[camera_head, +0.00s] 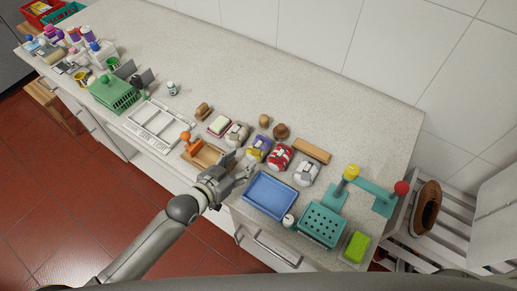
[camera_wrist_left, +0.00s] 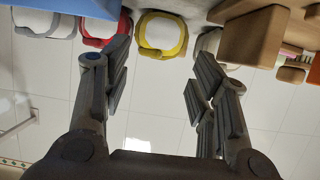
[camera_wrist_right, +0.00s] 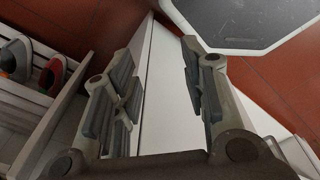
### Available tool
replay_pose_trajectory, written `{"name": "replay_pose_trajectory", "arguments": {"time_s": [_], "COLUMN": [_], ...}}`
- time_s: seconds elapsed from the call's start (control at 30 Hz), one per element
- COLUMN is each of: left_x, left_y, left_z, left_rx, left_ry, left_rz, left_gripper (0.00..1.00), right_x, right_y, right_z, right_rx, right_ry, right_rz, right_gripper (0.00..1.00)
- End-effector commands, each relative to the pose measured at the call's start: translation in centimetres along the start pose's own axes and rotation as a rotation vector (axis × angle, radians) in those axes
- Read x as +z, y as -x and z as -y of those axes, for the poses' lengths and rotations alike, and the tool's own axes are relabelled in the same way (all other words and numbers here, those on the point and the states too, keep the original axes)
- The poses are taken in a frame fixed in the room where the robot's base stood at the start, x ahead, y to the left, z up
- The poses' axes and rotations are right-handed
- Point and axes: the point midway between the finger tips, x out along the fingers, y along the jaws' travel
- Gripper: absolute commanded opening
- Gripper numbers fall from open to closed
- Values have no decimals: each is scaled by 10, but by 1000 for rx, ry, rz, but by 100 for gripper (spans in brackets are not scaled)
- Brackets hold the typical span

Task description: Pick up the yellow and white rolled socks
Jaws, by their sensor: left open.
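The yellow and white rolled socks (camera_wrist_left: 162,34) lie on the counter, ahead of the gap between my left fingers in the left wrist view. My right gripper (camera_wrist_right: 158,75) is open and empty, away from the socks.
A blue tray (camera_head: 270,194) lies right of my left gripper. A wooden box (camera_head: 203,156) stands close on its left. A green sponge (camera_head: 356,246) lies near the counter's front edge.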

Motion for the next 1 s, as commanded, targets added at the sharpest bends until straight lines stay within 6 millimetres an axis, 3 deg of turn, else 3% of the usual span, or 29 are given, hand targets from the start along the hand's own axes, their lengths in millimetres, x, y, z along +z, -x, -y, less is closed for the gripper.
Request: {"name": "replay_pose_trajectory", "arguments": {"time_s": [0.6,1.0], "left_x": [4,0], "left_y": [-65,-71], "left_z": [0,0], "left_rx": [-1,0], "left_ry": [0,0], "left_rz": [-1,1], "left_gripper": [54,52], "right_x": [7,8], "right_y": [-53,-55], "right_z": [13,6], "right_rx": [-14,-6], "right_ry": [0,2], "right_rz": [5,6], "right_gripper": [40,40]}}
